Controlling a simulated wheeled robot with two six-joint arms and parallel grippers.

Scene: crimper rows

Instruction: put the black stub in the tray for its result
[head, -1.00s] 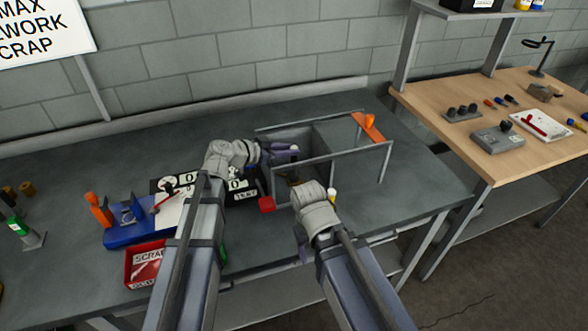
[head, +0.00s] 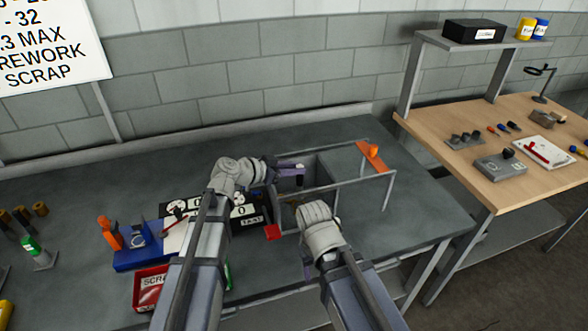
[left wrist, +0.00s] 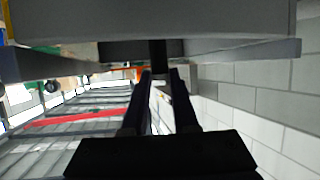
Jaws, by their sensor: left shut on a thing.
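My left gripper (head: 296,168) is shut on the black stub (head: 300,181), over the open grey box-shaped bay on the bench. In the left wrist view the dark stub (left wrist: 158,56) stands between the two fingertips. A red tray marked SCRAP (head: 150,283) sits at the front of the bench, partly behind my left arm. A bit of a green thing (head: 228,276) shows beside that arm; the rest is hidden. My right gripper is mostly hidden behind its own wrist at the bay's front, so its fingers cannot be read.
The bay has a framed guard with an orange piece (head: 370,157) at its right. A display box (head: 247,213) and a blue fixture (head: 137,258) stand left of it. Bench behind is clear. A wooden table (head: 470,180) stands at right.

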